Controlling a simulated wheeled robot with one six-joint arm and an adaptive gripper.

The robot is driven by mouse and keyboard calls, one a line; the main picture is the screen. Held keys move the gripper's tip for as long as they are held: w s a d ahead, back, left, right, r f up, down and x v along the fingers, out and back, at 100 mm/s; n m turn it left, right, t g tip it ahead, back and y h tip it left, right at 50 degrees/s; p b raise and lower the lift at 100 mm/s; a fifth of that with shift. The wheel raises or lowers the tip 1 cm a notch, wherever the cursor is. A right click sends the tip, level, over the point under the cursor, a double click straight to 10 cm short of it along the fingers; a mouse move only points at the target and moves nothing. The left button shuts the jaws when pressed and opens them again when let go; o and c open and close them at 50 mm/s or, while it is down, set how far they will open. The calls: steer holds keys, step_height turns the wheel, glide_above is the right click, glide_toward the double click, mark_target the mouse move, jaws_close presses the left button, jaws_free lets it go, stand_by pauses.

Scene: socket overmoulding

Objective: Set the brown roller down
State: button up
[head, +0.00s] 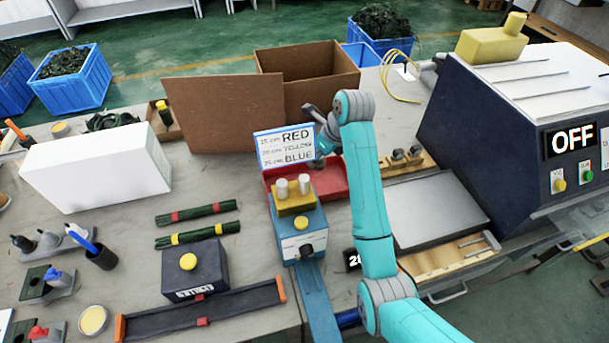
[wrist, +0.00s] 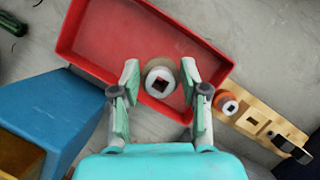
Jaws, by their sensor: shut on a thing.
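The brown roller (wrist: 159,66) shows in the wrist view between my fingertips, with a white end and a dark square hole facing the camera. My gripper (wrist: 160,82) is shut on it, one finger on each side. The red tray (wrist: 85,38) lies behind the roller in this view; I cannot tell whether the roller touches it. In the head view my gripper (head: 322,140) is over the back part of the red tray (head: 335,183), in front of the sign. The roller cannot be made out there.
A wooden rack (wrist: 258,117) with an orange-rimmed roller (wrist: 227,103) stands right of the tray. A blue machine (head: 300,232) stands at the tray's front left. The colour sign (head: 285,148) and cardboard box (head: 308,75) are behind. The dark machine reading OFF (head: 535,120) is at right.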

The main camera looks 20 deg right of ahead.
mark_target(317, 184)
step_height(317, 184, down, 9)
steer(key=shift+r, duration=0.1)
stand_by(0.4)
steer(key=o, duration=1.1)
steer(key=shift+o, duration=0.2)
steer(key=v, duration=1.2)
